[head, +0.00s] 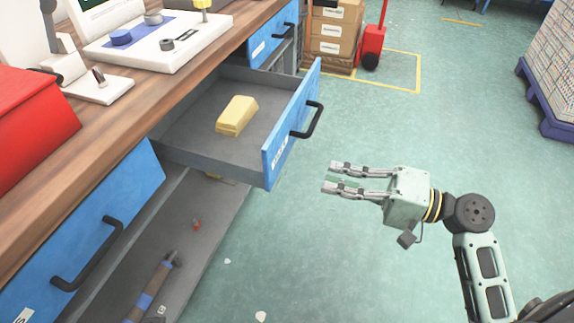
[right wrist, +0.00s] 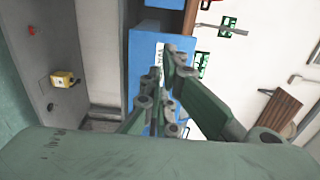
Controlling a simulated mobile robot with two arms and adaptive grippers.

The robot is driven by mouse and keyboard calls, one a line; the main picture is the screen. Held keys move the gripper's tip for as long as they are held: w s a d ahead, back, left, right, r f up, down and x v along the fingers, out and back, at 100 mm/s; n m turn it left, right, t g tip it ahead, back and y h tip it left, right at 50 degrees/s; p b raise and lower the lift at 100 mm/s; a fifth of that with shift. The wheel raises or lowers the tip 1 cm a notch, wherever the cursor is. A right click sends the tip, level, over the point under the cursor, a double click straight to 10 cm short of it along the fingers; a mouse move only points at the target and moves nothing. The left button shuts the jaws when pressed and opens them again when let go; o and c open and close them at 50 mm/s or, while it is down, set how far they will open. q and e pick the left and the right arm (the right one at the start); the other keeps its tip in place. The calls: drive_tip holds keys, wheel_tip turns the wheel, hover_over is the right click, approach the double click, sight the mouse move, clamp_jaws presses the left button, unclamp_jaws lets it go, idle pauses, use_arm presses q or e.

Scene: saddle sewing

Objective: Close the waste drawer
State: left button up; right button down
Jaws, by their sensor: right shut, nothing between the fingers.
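An open drawer with a blue front (head: 292,122) and grey tray sticks out from the wooden workbench. Its front has a black handle (head: 313,120) and a white label too small to read surely. A yellow block (head: 237,115) lies inside the tray. My right gripper (head: 330,176) is shut and empty, to the right of the drawer front and apart from it in the head view. In the right wrist view, the fingers (right wrist: 168,90) point toward a blue panel (right wrist: 143,65) with a white label. My left gripper is not in view.
Another blue drawer (head: 85,225) with a black handle is at the lower left. A lower grey shelf (head: 190,245) holds small items. Cardboard boxes (head: 335,35) and a red pallet truck (head: 372,45) stand at the back. The green floor (head: 400,130) right of the drawer is clear.

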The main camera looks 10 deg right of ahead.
sight(274, 163)
drive_tip(key=x, duration=1)
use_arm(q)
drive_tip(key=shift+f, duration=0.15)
use_arm(e)
drive_tip(key=shift+w, duration=0.1)
drive_tip(key=shift+a, duration=0.1)
drive_tip(key=shift+w+a, duration=0.15)
drive_tip(key=shift+a, duration=0.05)
drive_tip(key=p+x, duration=0.1)
drive_tip(key=x, duration=0.5)
drive_tip(key=shift+r, duration=0.2)
drive_tip(key=p+x, duration=0.1)
drive_tip(key=x, duration=0.6)
drive_tip(key=shift+f, duration=0.1)
drive_tip(key=x, duration=0.9)
drive_tip(key=shift+f+b, duration=0.15)
drive_tip(key=shift+b, duration=0.2)
drive_tip(key=shift+w+a, duration=0.25)
drive_tip(key=shift+a, duration=0.1)
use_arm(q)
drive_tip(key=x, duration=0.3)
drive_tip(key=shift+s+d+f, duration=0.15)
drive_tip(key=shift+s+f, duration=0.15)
